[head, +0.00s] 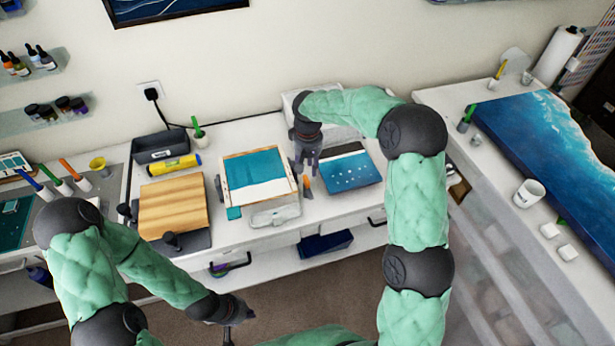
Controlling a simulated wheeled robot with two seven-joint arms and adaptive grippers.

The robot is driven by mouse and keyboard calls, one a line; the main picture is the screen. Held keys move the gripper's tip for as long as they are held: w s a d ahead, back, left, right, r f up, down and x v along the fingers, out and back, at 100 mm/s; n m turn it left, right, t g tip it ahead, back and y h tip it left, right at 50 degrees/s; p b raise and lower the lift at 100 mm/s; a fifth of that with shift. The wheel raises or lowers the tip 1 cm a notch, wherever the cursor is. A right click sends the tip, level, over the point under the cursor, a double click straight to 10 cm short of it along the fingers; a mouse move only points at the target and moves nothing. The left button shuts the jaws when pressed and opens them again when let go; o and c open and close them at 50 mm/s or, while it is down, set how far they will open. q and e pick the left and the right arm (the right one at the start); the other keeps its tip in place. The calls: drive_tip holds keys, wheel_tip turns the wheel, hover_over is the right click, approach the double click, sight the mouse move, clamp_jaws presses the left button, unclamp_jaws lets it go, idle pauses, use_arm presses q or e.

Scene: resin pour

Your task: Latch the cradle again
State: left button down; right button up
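A wood-framed panel (257,180), teal above and white below, lies at the middle of the bench; it looks like the cradle. A small orange piece (307,184) stands at its right side; I cannot tell whether it is the latch or how it is set. My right gripper (305,170) points down just above and beside the panel's right edge, close to the orange piece. Its fingers are small and dark here, so whether they touch anything is unclear. My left gripper (239,318) hangs low in front of the bench, away from the panel; its finger opening is not clear.
A wooden board (173,204) with dark clamps lies left of the panel. A blue panel with white spots (351,170) lies to the right. A pale grey object (274,214) sits in front. A yellow roller (174,165) and dark bin (160,146) stand behind the board.

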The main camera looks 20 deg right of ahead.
sight(308, 187)
wheel_tip(308, 187, down, 6)
drive_tip(key=shift+f, duration=0.1)
idle(0.4)
clamp_jaws()
